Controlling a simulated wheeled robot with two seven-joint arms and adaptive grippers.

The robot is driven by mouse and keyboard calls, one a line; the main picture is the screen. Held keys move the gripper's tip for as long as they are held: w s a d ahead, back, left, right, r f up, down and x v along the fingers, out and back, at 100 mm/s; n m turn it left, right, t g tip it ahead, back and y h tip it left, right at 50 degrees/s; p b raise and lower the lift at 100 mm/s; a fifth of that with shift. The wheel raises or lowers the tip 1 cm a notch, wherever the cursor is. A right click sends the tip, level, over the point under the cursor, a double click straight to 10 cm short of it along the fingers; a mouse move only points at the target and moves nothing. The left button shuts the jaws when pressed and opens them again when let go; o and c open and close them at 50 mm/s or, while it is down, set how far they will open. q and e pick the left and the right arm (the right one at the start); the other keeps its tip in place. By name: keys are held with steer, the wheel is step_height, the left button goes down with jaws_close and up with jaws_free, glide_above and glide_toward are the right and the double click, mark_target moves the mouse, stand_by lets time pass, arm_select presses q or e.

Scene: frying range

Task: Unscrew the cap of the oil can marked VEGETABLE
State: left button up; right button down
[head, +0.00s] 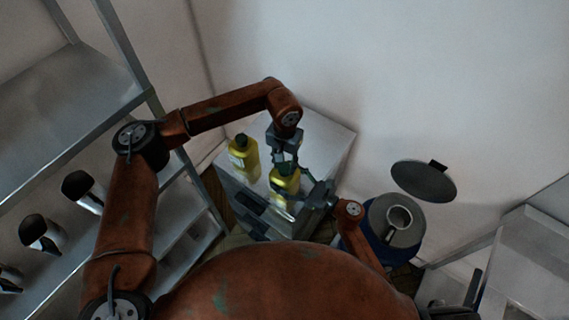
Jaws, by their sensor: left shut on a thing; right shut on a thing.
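Two yellow oil cans are on the light-topped cabinet (325,139). One oil can (243,160) with a dark cap stands upright at the left, apart from both grippers. The other oil can (284,184) is between my grippers. My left gripper (284,162) comes down from above and is shut at the top of this can, where its cap is hidden. My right gripper (298,191) reaches in from the right and is shut around the same can's body. The lettering on both cans is too small to read.
A blue drum (378,217) with a grey top and a round opening stands right of the cabinet. A dark round lid (424,181) is above it. Metal shelves (70,105) with dark scoops (82,190) fill the left. A metal table (540,245) is at the right.

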arm_select(q)
steer(key=n, duration=1.4)
steer(key=shift+r, duration=0.1)
steer(key=n, duration=0.7)
steer(key=shift+n, duration=0.4)
steer(key=n, duration=1.7)
steer(key=shift+w+n, duration=0.1)
steer(key=shift+n, duration=0.3)
steer(key=n, duration=1.2)
steer(key=shift+r, duration=0.1)
steer(key=shift+r, duration=0.2)
